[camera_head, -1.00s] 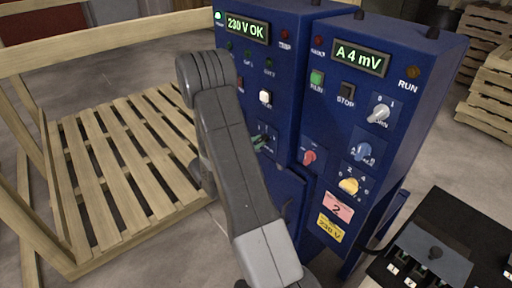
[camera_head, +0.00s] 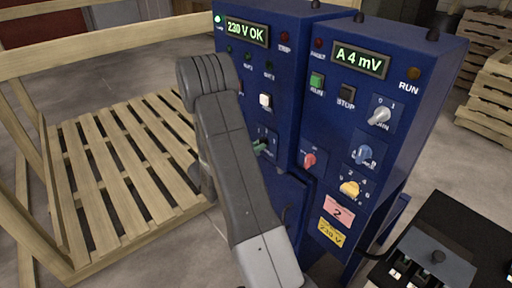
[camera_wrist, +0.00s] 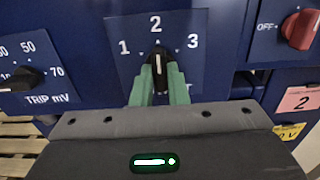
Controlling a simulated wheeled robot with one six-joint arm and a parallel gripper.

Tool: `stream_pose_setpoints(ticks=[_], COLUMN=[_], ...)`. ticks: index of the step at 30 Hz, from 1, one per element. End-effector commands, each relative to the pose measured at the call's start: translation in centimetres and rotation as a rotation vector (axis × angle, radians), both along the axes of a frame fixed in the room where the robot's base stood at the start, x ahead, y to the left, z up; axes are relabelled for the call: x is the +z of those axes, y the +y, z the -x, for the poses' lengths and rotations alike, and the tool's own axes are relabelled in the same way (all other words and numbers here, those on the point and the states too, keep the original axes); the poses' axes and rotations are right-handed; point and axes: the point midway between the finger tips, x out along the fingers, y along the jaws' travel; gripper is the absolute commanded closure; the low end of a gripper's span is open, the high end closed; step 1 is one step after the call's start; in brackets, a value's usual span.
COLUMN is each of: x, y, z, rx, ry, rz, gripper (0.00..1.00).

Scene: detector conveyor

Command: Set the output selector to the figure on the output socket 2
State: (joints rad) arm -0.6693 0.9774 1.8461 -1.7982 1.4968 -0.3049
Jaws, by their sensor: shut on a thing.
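The output selector (camera_wrist: 158,62) is a black knob with a white line, in the middle of the wrist view. Its line points up at the 2 on a dial plate (camera_wrist: 118,78) marked 1, 2 and 3. My gripper (camera_wrist: 159,84) has green fingers, one on each side of the knob's lower part, and it is shut on the knob. In the head view the green fingertips of my gripper (camera_head: 262,147) show at the left blue cabinet's front, partly behind my arm. I cannot make out the output sockets or their figures.
A TRIP mV knob (camera_wrist: 22,80) is left of the selector, and a red OFF knob (camera_wrist: 300,30) is to its right. A pink label with 2 (camera_head: 339,211) and a yellow 230 V label (camera_head: 331,232) are on the right cabinet. A wooden pallet (camera_head: 120,165) lies at left.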

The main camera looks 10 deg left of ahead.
Motion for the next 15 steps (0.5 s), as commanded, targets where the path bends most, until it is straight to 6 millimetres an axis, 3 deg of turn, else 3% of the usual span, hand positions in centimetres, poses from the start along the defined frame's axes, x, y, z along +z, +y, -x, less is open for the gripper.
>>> stream_pose_setpoints(ticks=[12,13,15], x=[-0.09,-0.09,-0.08], y=[-0.01,0.0,0.0], z=[0.03,0.03,0.03], rx=[0.0,0.0,0.0], ry=[0.006,0.006,0.004], rz=[0.004,0.004,0.004], gripper=[1.0,0.81,0.67])
